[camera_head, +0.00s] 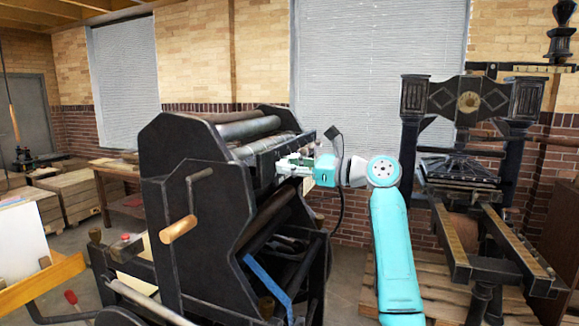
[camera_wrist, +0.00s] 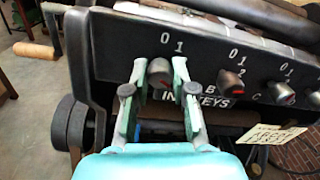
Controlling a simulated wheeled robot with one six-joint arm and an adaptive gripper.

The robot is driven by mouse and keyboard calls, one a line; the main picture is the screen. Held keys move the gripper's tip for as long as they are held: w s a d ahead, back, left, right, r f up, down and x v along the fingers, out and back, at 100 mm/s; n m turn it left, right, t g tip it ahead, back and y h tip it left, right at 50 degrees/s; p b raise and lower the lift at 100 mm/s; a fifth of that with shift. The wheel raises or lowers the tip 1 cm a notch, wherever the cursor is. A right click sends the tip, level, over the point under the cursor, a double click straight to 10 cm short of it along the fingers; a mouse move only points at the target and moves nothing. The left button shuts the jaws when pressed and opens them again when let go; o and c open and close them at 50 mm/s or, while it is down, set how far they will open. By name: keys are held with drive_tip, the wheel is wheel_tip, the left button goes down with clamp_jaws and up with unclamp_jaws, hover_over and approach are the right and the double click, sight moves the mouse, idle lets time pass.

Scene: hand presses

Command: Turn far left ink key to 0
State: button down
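The far left ink key (camera_wrist: 159,71) is a dark round knob on the black press panel in the wrist view, under the white marks 0 and 1. Its pointer setting is not readable. My gripper (camera_wrist: 160,83) has its two green fingers apart, one on each side of this key; I cannot tell whether they touch it. In the head view my gripper (camera_head: 297,164) is at the press's right-hand side, and the key is not clearly visible there.
More ink keys (camera_wrist: 231,82) (camera_wrist: 284,93) with red marks sit to the right on the panel. A paper tag (camera_wrist: 277,135) hangs below them. The black press (camera_head: 190,185) fills the middle of the head view; another hand press (camera_head: 465,180) stands at the right.

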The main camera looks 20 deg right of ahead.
drive_tip(key=shift+n, duration=0.3)
drive_tip(key=n, duration=2.3)
drive_tip(key=shift+n+y, duration=0.3)
drive_tip(key=shift+y, duration=0.1)
drive_tip(key=shift+n, duration=0.3)
drive_tip(key=c, duration=1)
unclamp_jaws()
drive_tip(key=shift+o, duration=0.2)
drive_tip(key=shift+d, duration=0.15)
drive_tip(key=v, duration=1.2)
drive_tip(key=shift+r, duration=0.15)
